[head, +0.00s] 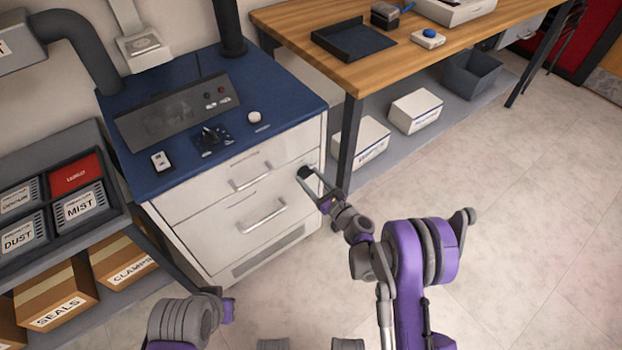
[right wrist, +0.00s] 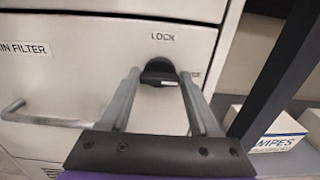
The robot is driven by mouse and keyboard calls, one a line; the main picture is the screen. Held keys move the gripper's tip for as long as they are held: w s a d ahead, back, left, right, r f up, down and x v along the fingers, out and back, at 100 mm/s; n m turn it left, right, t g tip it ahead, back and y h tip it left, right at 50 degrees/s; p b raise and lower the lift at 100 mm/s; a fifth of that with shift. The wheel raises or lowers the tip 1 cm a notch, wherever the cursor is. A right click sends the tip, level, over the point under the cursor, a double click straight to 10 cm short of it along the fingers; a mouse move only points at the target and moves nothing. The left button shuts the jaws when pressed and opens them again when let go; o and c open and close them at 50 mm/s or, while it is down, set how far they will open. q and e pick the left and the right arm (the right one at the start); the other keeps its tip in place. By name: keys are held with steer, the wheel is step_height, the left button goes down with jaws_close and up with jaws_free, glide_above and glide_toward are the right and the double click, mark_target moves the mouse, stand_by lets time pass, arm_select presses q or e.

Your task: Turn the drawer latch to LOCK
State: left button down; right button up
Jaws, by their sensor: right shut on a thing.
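The drawer latch (right wrist: 159,72) is a small black knob on the white drawer front, seen in the right wrist view below the word LOCK. A pale mark shows on its lower part. My right gripper (right wrist: 160,80) is shut on the latch, one finger on each side of it. The upper drawer (head: 222,186) looks closed. My left arm shows at the bottom left of the head view, but its fingers are not visible.
The cabinet's blue top (head: 290,92) carries a control panel and knobs. A drawer handle (right wrist: 40,117) is left of the latch. A dark table leg (head: 348,140) and white boxes (head: 415,110) stand close on the right. A shelf of labelled bins (head: 62,150) stands left.

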steer(key=shift+n, duration=0.4)
steer(key=n, duration=0.3)
steer(key=shift+a+n+b, duration=0.1)
steer(key=shift+n+b, duration=0.2)
steer(key=shift+b, duration=0.05)
steer(key=n, duration=0.4)
steer(key=shift+s+f+n, duration=0.1)
steer(key=shift+n, duration=0.2)
steer(key=n, duration=0.4)
steer(key=shift+n, duration=0.3)
steer(key=shift+f+n, duration=0.15)
steer(key=shift+n, duration=1.95)
steer(key=o, duration=1.4)
steer(key=shift+a, duration=0.1)
steer(key=shift+c, duration=0.2)
